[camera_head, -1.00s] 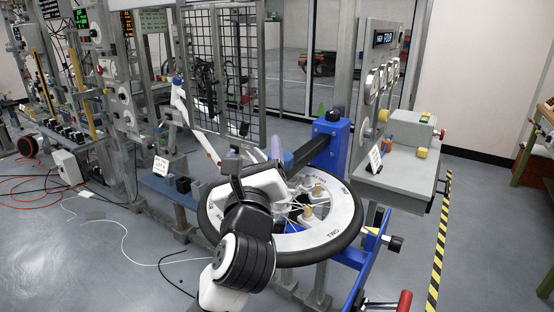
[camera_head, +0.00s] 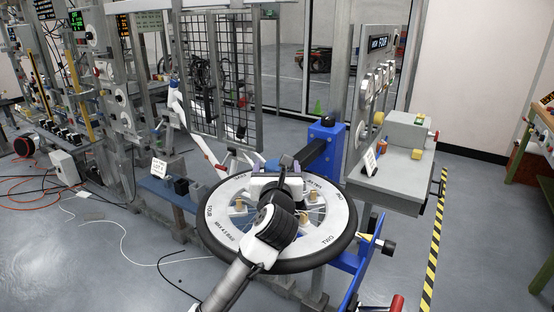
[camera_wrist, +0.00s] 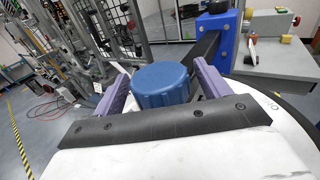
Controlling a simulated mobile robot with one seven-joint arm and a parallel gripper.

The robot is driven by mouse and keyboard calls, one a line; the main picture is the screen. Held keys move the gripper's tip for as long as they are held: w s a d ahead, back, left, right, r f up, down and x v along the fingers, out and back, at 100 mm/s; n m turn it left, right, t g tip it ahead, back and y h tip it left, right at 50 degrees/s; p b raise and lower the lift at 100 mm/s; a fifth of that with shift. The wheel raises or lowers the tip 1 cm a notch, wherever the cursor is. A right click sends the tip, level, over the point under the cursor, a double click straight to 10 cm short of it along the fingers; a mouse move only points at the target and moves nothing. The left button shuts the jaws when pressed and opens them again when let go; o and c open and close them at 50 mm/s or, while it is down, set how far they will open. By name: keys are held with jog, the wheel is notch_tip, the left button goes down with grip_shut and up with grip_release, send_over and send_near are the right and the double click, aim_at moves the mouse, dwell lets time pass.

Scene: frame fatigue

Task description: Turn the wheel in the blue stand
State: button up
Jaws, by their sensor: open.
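The wheel (camera_head: 343,240) has a black tyre and a white rim with number words, "TWO" at its lower right and "FOUR" at its left. It lies tilted in the blue stand (camera_head: 322,145), and small tan pegs show inside the rim. My gripper (camera_wrist: 163,75) is over the wheel's middle and hides the hub in the head view. In the wrist view its purple fingers are apart, one on each side of a blue ridged cap (camera_wrist: 162,87). I cannot tell whether they touch the cap.
A grey bench box (camera_head: 400,165) with yellow and red knobs stands to the right of the wheel. A mesh panel (camera_head: 225,75) stands behind. A red-ended handle (camera_head: 397,303) is at the bottom. Cables lie on the floor at left.

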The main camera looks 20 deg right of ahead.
jog(key=shift+x, duration=0.9)
jog(key=shift+c, duration=0.2)
jog(key=c, duration=1.3)
